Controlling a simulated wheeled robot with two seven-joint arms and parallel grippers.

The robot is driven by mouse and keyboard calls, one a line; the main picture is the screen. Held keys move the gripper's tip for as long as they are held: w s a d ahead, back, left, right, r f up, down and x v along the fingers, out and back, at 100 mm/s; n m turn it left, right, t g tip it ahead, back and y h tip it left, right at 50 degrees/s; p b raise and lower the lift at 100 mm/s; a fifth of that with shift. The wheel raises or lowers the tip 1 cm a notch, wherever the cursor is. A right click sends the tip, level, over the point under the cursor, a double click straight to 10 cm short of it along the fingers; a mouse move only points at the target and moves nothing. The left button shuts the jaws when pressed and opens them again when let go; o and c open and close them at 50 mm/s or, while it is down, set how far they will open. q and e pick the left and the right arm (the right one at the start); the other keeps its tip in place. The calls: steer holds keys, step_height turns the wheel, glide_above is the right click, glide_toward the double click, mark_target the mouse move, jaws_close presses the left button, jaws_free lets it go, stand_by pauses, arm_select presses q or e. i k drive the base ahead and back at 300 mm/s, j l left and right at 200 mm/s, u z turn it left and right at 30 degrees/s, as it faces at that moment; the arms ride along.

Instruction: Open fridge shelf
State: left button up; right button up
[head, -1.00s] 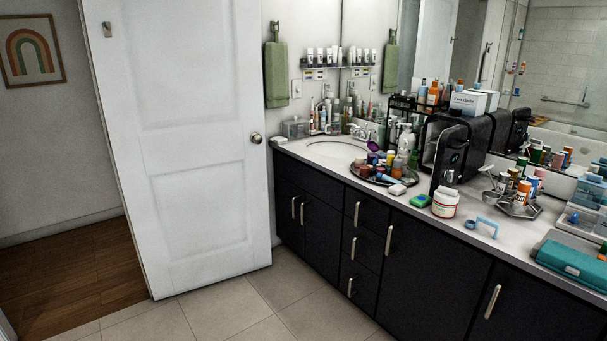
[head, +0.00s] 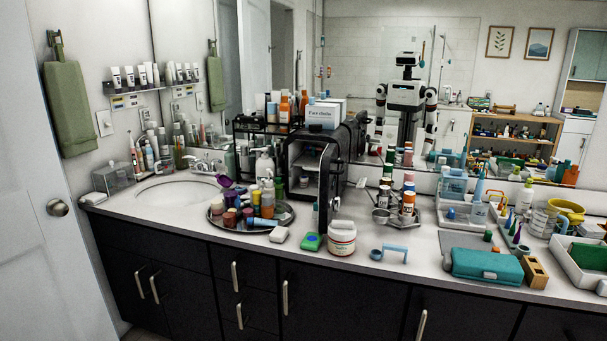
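A small black fridge (head: 342,176) stands on the vanity counter against the mirror. Its front is open, and a shelf and a few small items show in the dark interior (head: 304,178). Its dark door (head: 323,195) stands out toward the counter's front edge on the right side of the opening, seen nearly edge-on. I cannot tell how far the inner shelf is pulled out. Neither of my grippers shows directly. My reflection is in the mirror, but its grippers cannot be made out.
A white jar (head: 342,238) and a green sponge (head: 312,242) stand close to the fridge door. A round tray (head: 283,222) of bottles is left of it. Boxes (head: 322,115) sit on top. A blue scoop (head: 392,252) and teal case (head: 486,266) lie right. A white room door (head: 45,240) is far left.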

mark_target(309, 162)
steer(key=i+j+z, duration=0.1)
steer(key=i+j, duration=0.7)
steer(key=j, duration=0.1)
